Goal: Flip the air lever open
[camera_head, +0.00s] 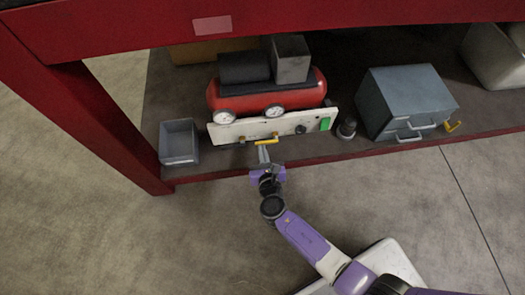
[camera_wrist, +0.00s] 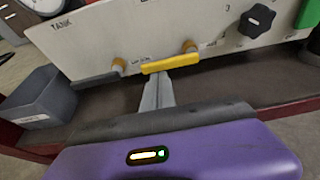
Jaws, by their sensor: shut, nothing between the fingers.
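A white control panel (camera_head: 270,127) fronts the red compressor. A yellow lever (camera_wrist: 171,63) lies almost level across the panel's lower edge, its right end at a brass fitting (camera_wrist: 190,47); the lever also shows in the head view (camera_head: 267,141). A grey lever (camera_wrist: 95,80) lies to its left, beneath another brass fitting. The small labels by the levers are too blurred to read. My gripper (camera_wrist: 158,78) is shut and empty. Its fingertips are right at the yellow lever's underside; I cannot tell whether they touch it.
The red compressor (camera_head: 267,94) stands on the lower shelf. A grey bin (camera_head: 179,142) is to the left. A black knob (camera_wrist: 257,20) and a green switch (camera_wrist: 309,13) are at the panel's right. A grey-blue drawer box (camera_head: 407,101) stands farther right. The floor in front is open.

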